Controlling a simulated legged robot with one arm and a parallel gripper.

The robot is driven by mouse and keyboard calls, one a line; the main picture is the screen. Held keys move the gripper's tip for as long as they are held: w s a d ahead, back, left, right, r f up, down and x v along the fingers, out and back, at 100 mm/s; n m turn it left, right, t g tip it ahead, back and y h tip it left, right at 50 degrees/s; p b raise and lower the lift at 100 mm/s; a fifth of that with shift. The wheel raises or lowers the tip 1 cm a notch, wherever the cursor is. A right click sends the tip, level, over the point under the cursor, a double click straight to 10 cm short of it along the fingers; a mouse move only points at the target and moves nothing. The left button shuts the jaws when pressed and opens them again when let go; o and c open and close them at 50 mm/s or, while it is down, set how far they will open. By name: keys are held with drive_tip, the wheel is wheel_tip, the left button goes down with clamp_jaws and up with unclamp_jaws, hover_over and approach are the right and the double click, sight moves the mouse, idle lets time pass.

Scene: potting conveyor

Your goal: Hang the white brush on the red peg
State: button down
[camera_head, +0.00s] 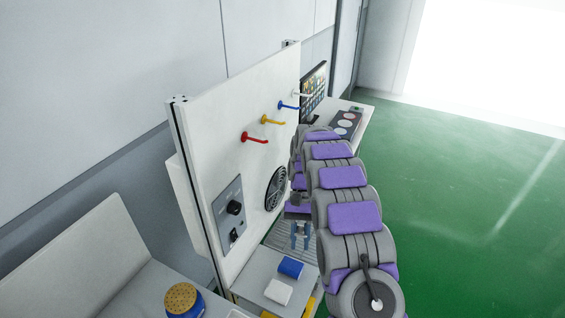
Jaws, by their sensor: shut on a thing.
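The red peg (255,138) sticks out from the upright white panel (215,130), nearest to me in a row of coloured pegs, and is bare. My gripper (300,241) points down in front of the panel, below and right of the red peg and apart from it. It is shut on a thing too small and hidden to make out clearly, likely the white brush. My arm hides part of the panel's right side.
Yellow (271,121), blue (288,106) and white (301,94) pegs continue the row. A round black fan grille (276,188) and a control box (230,215) are on the panel. White (278,292) and blue (290,267) blocks lie below. Green floor is clear at right.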

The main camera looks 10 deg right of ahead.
drive_tip(key=r+m+y+p, duration=0.1)
drive_tip(key=s+a+r+m+y+p, duration=0.1)
drive_tip(key=m, duration=0.1)
drive_tip(key=shift+s+a+g+y, duration=0.1)
drive_tip(key=shift+s+g+y, duration=0.1)
drive_tip(key=shift+g+y, duration=0.15)
drive_tip(key=shift+w+r, duration=0.1)
drive_tip(key=shift+r, duration=0.2)
wheel_tip(320, 180, up, 10)
drive_tip(key=r+m+t+y+p, duration=0.1)
drive_tip(key=m+t+y+p, duration=0.45)
drive_tip(key=m+y, duration=0.35)
hover_over(298, 231)
drive_tip(key=a, duration=0.5)
drive_tip(key=w+d+r+m+t+y+p, duration=0.25)
drive_tip(key=w+r+m+t+p, duration=0.3)
drive_tip(key=r+m+t, duration=0.45)
drive_tip(key=shift+n+t+y, duration=0.3)
drive_tip(key=shift+n+t, duration=0.2)
drive_tip(key=shift+n, duration=0.2)
drive_tip(key=shift+w+a+f+b, duration=0.3)
drive_tip(key=shift+w+a, duration=0.55)
drive_tip(key=shift+a, duration=0.4)
drive_tip(key=shift+w+a+f+b, duration=0.3)
drive_tip(key=shift+w+a, duration=0.55)
drive_tip(key=shift+a, duration=0.4)
drive_tip(key=shift+w+a+f+b, duration=0.3)
drive_tip(key=shift+w+a, duration=0.55)
drive_tip(key=shift+a, duration=0.4)
